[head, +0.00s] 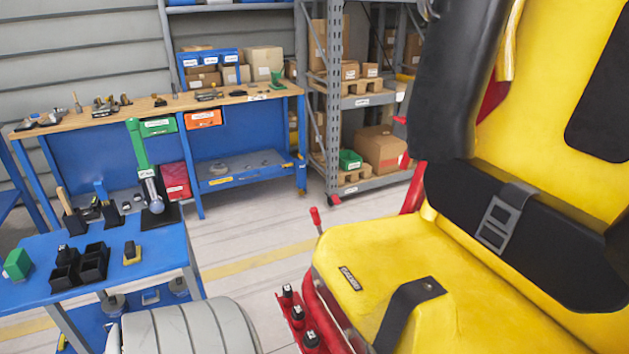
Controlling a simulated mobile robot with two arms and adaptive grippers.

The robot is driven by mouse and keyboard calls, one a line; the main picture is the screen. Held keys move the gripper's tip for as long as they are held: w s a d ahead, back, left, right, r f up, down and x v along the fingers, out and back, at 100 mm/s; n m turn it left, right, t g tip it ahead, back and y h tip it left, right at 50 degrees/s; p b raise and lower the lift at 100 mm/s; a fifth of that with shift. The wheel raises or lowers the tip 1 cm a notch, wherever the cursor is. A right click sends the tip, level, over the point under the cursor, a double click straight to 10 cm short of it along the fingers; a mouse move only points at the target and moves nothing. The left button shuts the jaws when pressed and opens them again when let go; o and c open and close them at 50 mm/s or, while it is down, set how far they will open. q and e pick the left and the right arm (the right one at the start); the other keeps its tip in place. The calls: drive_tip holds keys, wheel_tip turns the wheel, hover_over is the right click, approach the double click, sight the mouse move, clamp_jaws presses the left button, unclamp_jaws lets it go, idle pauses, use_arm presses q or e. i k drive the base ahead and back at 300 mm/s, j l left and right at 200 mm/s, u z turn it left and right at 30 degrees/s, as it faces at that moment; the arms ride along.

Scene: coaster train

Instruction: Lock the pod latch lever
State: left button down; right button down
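A yellow coaster seat (385,255) with black padding fills the right side of the head view. A short lever with a red knob (315,216) stands at the seat's left edge, tilted slightly to the left. Its lower end is hidden behind the seat edge. Another small red knob (400,120) shows beside the black shoulder pad (447,85); I cannot tell which of these is the latch lever. A black lap belt with a grey buckle (497,223) crosses the seat back. Neither of my grippers is in view.
A blue cart (35,300) at the left holds black bins and a green-handled tool (139,145). A blue workbench (250,140) and grey shelving (375,100) stand behind. Black-topped items on a red rack (298,318) sit below the seat. Open floor (245,235) lies between.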

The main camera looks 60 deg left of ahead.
sight(313, 211)
drive_tip(key=u, duration=1.6)
